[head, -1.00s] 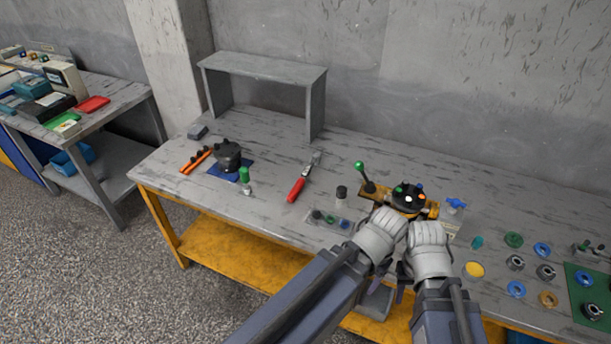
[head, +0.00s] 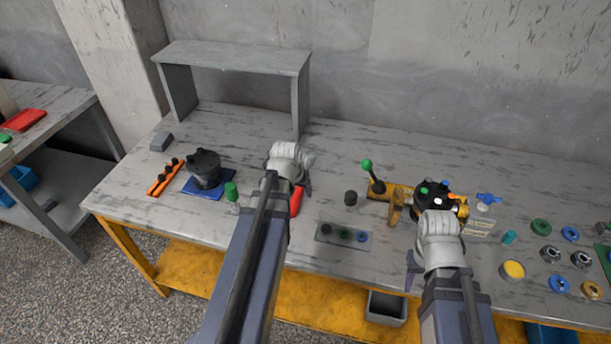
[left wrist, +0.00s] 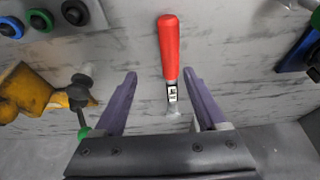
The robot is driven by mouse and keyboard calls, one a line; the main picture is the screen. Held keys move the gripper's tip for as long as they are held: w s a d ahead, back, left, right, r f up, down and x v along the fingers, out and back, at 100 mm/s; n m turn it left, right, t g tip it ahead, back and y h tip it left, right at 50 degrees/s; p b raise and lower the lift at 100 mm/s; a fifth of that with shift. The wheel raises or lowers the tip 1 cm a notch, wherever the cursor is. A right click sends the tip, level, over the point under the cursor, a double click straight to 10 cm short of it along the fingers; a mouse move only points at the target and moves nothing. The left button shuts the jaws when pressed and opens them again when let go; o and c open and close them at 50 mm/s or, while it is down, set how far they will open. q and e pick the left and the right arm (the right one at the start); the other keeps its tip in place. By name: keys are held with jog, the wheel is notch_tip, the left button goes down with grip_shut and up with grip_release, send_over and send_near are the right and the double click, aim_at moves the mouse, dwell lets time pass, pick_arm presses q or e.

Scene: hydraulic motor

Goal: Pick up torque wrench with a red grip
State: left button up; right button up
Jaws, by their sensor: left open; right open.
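The torque wrench lies on the grey workbench, and its red grip (head: 296,201) shows just right of my left gripper (head: 297,181) in the head view. The rest of the wrench is hidden there by my left arm. In the left wrist view, the red grip (left wrist: 169,45) points up the picture and the metal shaft (left wrist: 172,97) lies between the open fingers of my left gripper (left wrist: 160,78). The fingers are apart from the wrench. My right gripper (head: 412,265) is in front of the motor assembly, its fingers mostly hidden; it holds nothing visible.
A yellow fixture (head: 395,196) with a green-knobbed lever and a black motor body (head: 433,198) stands to the right. A grey shelf (head: 232,56) stands behind.

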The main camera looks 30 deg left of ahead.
aim_at(297, 192)
pick_arm(q)
jog(key=shift+w+a, duration=0.25)
jog(key=shift+a, duration=0.35)
jog(key=shift+w+a, duration=0.25)
jog(key=shift+a, duration=0.35)
jog(key=shift+w+f+b, duration=0.1)
jog(key=shift+f+b, duration=0.35)
jog(key=shift+b, duration=0.05)
jog(key=shift+b+x, duration=0.75)
jog(key=shift+x, duration=0.1)
jog(key=shift+w, duration=0.1)
jog(key=shift+f, duration=0.1)
jog(key=b+x, duration=0.4)
jog(key=x, duration=0.1)
jog(key=shift+w+b, duration=0.35)
jog(key=shift+w, duration=0.05)
jog(key=shift+r, duration=0.2)
jog(key=shift+c, duration=0.3)
grip_shut()
